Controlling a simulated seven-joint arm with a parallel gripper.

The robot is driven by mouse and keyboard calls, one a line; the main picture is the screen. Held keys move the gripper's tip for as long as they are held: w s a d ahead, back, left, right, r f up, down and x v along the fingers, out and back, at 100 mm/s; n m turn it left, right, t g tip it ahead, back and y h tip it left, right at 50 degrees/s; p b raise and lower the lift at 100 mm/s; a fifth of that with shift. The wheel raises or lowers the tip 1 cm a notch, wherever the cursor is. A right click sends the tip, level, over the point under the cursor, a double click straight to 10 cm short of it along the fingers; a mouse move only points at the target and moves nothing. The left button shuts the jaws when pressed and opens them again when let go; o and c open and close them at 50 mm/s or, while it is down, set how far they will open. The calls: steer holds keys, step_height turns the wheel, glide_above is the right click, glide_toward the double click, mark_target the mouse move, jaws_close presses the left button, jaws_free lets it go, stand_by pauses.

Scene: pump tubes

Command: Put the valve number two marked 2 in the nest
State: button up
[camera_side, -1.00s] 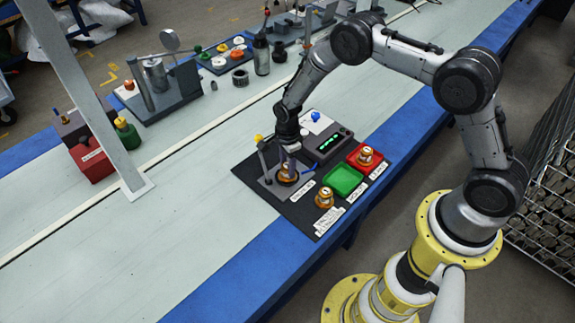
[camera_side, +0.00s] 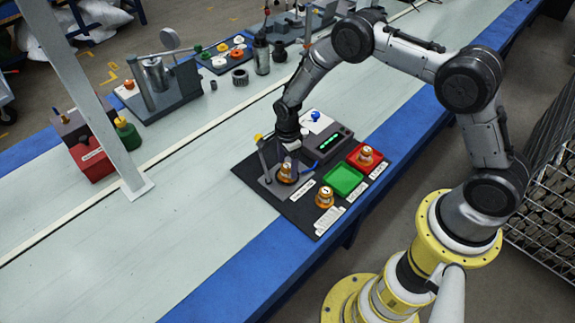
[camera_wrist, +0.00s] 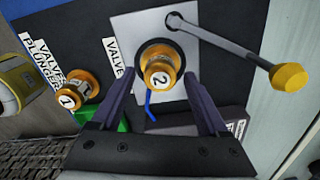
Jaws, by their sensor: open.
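The valve marked 2 (camera_wrist: 160,72) stands upright on the pale plate of the nest (camera_wrist: 192,98); it also shows in the side view (camera_side: 286,172). How deeply it is seated cannot be told. My gripper (camera_wrist: 159,82) is open, with one finger on each side of this valve in the wrist view and a visible gap to both. In the side view my gripper (camera_side: 290,147) is just above the valve. A third valve (camera_side: 366,155) stands on the red tray (camera_side: 353,162).
A lever with a yellow knob (camera_wrist: 288,77) is hinged at the nest plate, swung to the side. An empty green tray (camera_side: 343,181) lies beside the red one. A grey box with a green display (camera_side: 328,143) is behind.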

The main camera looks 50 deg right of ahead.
step_height(320, 180, up, 12)
step_height(320, 180, up, 10)
steer(key=r+n+t, duration=0.1)
steer(key=n, duration=0.3)
glide_above(288, 166)
steer(key=s, duration=0.2)
steer(key=s+d+r+n+t, duration=0.1)
steer(key=s+r+n+t, duration=0.1)
steer(key=s+r+n, duration=0.6)
steer(key=s+r+n+t, duration=0.1)
steer(key=s+r+n, duration=0.3)
steer(key=s, duration=0.6)
steer(key=s+r+n+t, duration=0.1)
steer(key=s+r+n, duration=0.3)
steer(key=s, duration=0.6)
steer(key=shift+d+r+n+t, duration=0.15)
steer(key=shift+d+n+t, duration=0.15)
steer(key=shift+d+n, duration=0.2)
